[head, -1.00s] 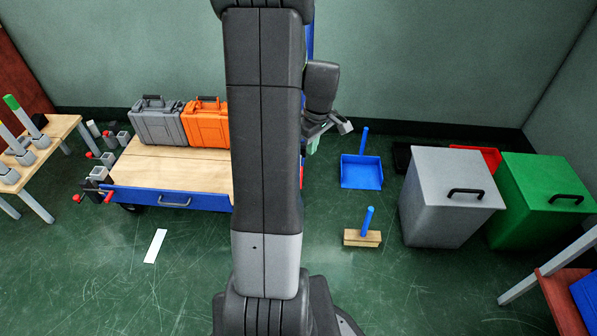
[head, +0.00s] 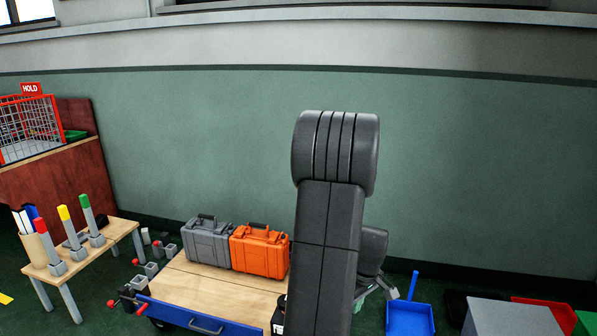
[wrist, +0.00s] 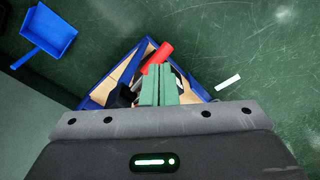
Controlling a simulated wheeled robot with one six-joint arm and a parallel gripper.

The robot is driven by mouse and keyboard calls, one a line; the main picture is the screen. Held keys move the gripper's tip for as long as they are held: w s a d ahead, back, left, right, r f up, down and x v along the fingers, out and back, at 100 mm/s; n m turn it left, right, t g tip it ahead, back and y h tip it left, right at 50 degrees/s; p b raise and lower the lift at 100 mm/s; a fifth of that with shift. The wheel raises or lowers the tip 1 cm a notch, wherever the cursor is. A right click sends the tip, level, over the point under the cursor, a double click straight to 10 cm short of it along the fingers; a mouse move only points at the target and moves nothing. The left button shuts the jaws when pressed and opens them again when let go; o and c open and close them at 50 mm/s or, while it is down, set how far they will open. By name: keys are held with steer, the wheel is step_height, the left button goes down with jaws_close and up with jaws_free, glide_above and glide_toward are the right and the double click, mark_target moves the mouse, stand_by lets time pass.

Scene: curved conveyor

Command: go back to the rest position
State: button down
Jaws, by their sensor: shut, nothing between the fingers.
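My gripper (wrist: 158,82) shows in the wrist view as two green fingers pressed together, with nothing between them. They point over a corner of the blue-edged cart, above the floor. In the head view my dark arm rises in front of the cart, and the gripper (head: 388,288) is mostly hidden behind it, near the cart's right side.
The blue-edged cart (head: 200,295) carries a grey case (head: 208,245) and an orange case (head: 259,250). A blue dustpan (head: 410,318) lies on the floor right of my arm; it also shows in the wrist view (wrist: 48,32).

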step_height(320, 180, down, 7)
steer(key=b, duration=0.1)
steer(key=shift+w+a+f, duration=0.15)
steer(key=shift+w+a, duration=0.05)
steer(key=shift+w, duration=0.05)
